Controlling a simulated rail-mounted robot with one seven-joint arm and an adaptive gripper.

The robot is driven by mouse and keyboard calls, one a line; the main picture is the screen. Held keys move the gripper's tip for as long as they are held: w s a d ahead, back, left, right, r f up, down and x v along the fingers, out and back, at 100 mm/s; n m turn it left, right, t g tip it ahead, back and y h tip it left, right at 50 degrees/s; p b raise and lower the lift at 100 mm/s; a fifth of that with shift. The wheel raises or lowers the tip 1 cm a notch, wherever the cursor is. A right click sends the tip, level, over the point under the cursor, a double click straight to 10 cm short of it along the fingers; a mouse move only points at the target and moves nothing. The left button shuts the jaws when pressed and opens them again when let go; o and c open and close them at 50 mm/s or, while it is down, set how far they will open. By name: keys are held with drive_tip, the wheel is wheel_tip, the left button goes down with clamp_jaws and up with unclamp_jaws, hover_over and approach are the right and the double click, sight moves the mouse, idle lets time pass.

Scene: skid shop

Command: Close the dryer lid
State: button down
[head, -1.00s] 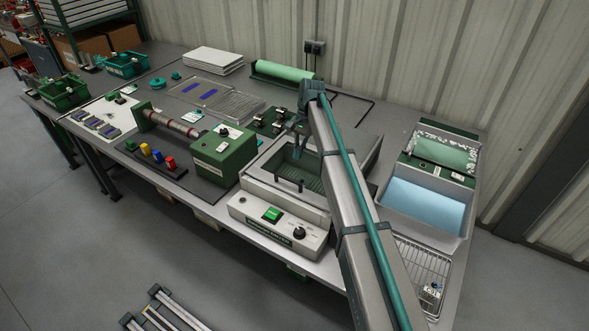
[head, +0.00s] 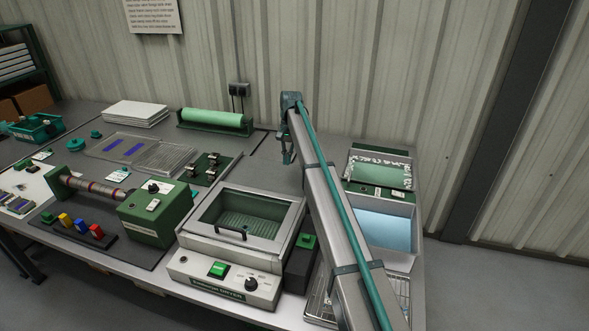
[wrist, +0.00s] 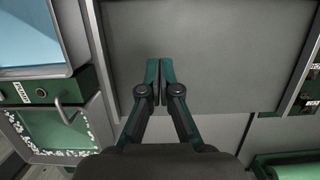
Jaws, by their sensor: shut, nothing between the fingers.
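The dryer (head: 222,283) is a pale box with a green switch and black knob on its front panel. Its lid (head: 262,243) has a light frame, a window over a green ribbed inside and a dark front handle (head: 230,234). The lid lies flat or nearly flat on the body; I cannot tell whether a small gap is left. My gripper (head: 288,155) hangs behind and right of the lid in the head view, apart from it. In the wrist view, my gripper (wrist: 159,63) is shut and empty above a plain grey surface; the lid's window is not seen there.
A blue-lined tray (head: 383,228) and a green unit (head: 378,172) stand right of my arm. A green control box (head: 158,212) stands left of the dryer. A green roll (head: 215,121) lies at the back. Grey tabletop behind the dryer is clear.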

sight(279, 196)
drive_tip(key=p+x, duration=0.3)
drive_tip(key=x, duration=0.6)
drive_tip(key=shift+s+a, duration=0.1)
drive_tip(key=shift+s, duration=0.1)
drive_tip(key=s, duration=0.1)
drive_tip(key=s+a+p, duration=0.1)
drive_tip(key=s, duration=0.1)
drive_tip(key=shift+r, duration=0.1)
drive_tip(key=shift+s+a, duration=0.1)
drive_tip(key=shift+s, duration=0.2)
drive_tip(key=shift+s+a+f, duration=0.1)
drive_tip(key=shift+s+a, duration=0.1)
drive_tip(key=shift+s, duration=0.55)
drive_tip(key=shift+s+a+f, duration=0.15)
drive_tip(key=shift+s+a, duration=0.05)
drive_tip(key=shift+s, duration=0.55)
